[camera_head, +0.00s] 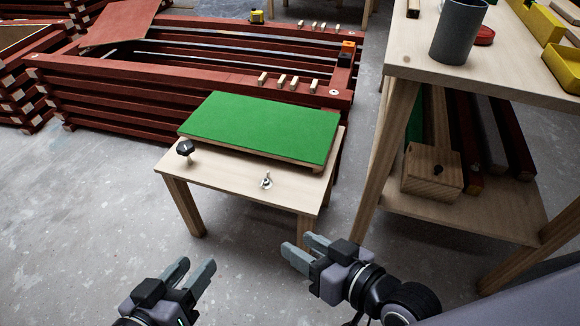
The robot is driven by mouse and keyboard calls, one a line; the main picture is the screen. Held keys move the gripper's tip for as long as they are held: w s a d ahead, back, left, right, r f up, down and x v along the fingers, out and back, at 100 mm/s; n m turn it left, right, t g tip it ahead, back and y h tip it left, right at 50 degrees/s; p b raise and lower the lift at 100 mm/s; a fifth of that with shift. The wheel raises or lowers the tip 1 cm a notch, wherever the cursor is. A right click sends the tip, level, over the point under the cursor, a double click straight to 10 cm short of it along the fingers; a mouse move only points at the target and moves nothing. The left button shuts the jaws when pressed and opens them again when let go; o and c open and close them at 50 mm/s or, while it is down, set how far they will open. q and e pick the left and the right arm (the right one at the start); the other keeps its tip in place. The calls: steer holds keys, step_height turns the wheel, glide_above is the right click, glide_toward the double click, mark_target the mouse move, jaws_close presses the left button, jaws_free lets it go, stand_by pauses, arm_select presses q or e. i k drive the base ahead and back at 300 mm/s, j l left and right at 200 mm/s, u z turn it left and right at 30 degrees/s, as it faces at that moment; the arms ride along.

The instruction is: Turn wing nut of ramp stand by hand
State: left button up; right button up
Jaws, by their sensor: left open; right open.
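The ramp stand is a small wooden table (235,188) with a green board (262,130) lying on its top. A silver wing nut (266,181) sits on the front part of the tabletop, in front of the board. A black knob (185,148) sits at the table's left front corner. My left gripper (198,268) is open and empty, in front of the stand and apart from it. My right gripper (300,251) is open and empty, near the stand's front right leg and in front of the wing nut. Nothing hides the wing nut.
Red battens form a stacked crate (120,100) behind the stand. A wooden workbench (480,75) stands at the right, with a grey cup (458,32) on top and a wooden block (431,172) on its lower shelf. Grey floor (90,220) is clear at the left.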

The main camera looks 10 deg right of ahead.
mark_target(263, 184)
steer(key=i+j+z, duration=0.15)
steer(key=z, duration=0.3)
steer(key=i+j+z, duration=0.15)
steer(key=j+z, duration=0.3)
steer(key=i+j+z, duration=0.15)
steer(key=j+z, duration=0.2)
steer(key=i+j+z, duration=0.1)
steer(key=j+z, duration=0.25)
